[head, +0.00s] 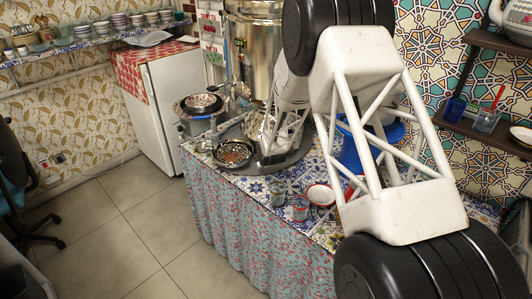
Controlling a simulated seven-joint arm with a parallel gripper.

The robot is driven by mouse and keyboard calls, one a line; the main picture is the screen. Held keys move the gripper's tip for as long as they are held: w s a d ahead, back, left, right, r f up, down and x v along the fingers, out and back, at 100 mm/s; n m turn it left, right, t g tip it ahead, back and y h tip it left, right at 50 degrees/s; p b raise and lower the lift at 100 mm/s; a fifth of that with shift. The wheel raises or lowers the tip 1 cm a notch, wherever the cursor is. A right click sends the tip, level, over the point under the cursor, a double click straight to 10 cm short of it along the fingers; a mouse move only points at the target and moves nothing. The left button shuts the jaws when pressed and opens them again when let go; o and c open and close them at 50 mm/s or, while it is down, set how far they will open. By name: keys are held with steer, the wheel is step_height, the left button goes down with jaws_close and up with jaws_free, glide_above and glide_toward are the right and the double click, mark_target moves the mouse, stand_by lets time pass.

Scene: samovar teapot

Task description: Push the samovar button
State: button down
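The samovar (255,45) is a tall, shiny metal cylinder on the patterned table, at the top middle of the head view. A small dark display with lit digits shows on its front. I cannot make out the button. My white arm reaches from the lower right up over the table, then down in front of the samovar's lower right part.
The table (245,225) has a patterned cloth. A dark round dish (234,154), several cups and a red-rimmed bowl (321,195) stand on it. A blue vessel (352,152) is partly behind my arm. A white fridge (168,95) stands left; open tiled floor lies before it.

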steer(key=shift+w+d, duration=0.1)
steer(key=shift+w, duration=0.5)
stand_by(0.8)
steer(key=shift+s, duration=0.55)
steer(key=shift+s, duration=0.15)
stand_by(0.3)
steer(key=shift+s+a, duration=0.25)
steer(key=shift+s, duration=0.7)
steer(key=shift+s+a, duration=0.25)
steer(key=shift+s, duration=0.7)
steer(key=shift+s+a, duration=0.25)
steer(key=shift+s, duration=0.7)
steer(key=shift+r, duration=0.1)
